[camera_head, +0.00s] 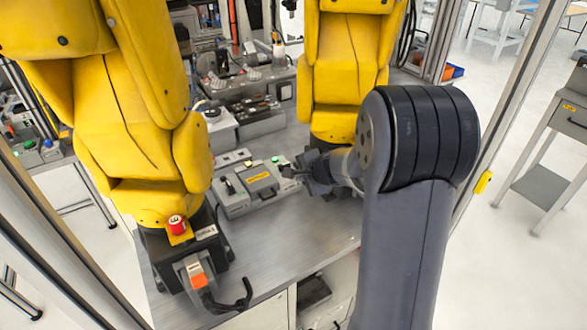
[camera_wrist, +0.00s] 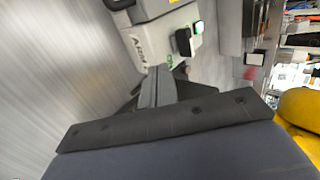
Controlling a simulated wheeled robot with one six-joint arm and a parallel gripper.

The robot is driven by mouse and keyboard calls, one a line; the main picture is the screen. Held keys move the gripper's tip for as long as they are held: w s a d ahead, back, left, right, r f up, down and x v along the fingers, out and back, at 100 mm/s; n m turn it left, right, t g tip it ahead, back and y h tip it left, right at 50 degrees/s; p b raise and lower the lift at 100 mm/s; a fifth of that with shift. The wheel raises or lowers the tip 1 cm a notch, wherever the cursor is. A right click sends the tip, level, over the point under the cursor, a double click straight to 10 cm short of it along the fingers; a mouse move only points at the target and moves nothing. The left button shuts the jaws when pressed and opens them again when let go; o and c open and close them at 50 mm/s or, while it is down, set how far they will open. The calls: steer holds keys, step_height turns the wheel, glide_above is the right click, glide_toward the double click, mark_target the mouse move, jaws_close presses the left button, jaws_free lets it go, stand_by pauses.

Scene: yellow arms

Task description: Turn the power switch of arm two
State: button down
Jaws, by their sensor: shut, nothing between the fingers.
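A grey control box (camera_head: 262,190) sits on the metal table between the two yellow arms, and it also shows at the top of the wrist view (camera_wrist: 158,32). At its right end is a black switch knob (camera_wrist: 183,42) beside a green-lit button (camera_wrist: 198,27). My gripper (camera_head: 292,171) is at the right end of the box, close to this knob. In the wrist view my gripper (camera_wrist: 160,78) is shut and empty, with its tips just short of the knob. I cannot tell whether they touch.
A yellow arm (camera_head: 130,110) stands at the left and another yellow arm (camera_head: 345,80) behind my gripper. A red button (camera_head: 177,223) is on the left arm's base. Grey devices (camera_head: 255,118) stand behind the box. The table (camera_head: 300,235) in front is clear.

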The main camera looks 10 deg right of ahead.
steer(key=shift+w+a+r+p, duration=0.1)
steer(key=shift+w+a+p, duration=0.1)
steer(key=shift+w+p, duration=0.3)
steer(key=shift+w+a+r+p, duration=0.1)
steer(key=shift+w+a+p, duration=0.15)
steer(key=shift+w, duration=0.35)
steer(key=shift+w+a+f+p, duration=0.1)
steer(key=shift+w+p, duration=0.1)
steer(key=shift+w, duration=0.2)
steer(key=shift+w+a+f+p, duration=0.1)
steer(key=shift+w+p, duration=0.05)
steer(key=shift+w, duration=0.25)
steer(key=shift+w+d+n+g+y+b, duration=0.2)
steer(key=shift+n+g+y+b, duration=0.1)
steer(key=shift+n+y+b, duration=0.45)
steer(key=shift+w+d+f+b, duration=0.15)
steer(key=shift+d+b, duration=0.1)
steer(key=shift+b, duration=0.35)
steer(key=shift+w+h, duration=0.1)
steer(key=shift+h, duration=0.15)
steer(key=shift+w+d+b, duration=0.25)
steer(key=shift+w+b, duration=0.05)
steer(key=shift+b, duration=0.4)
steer(key=shift+w, duration=0.25)
steer(key=shift+b, duration=0.3)
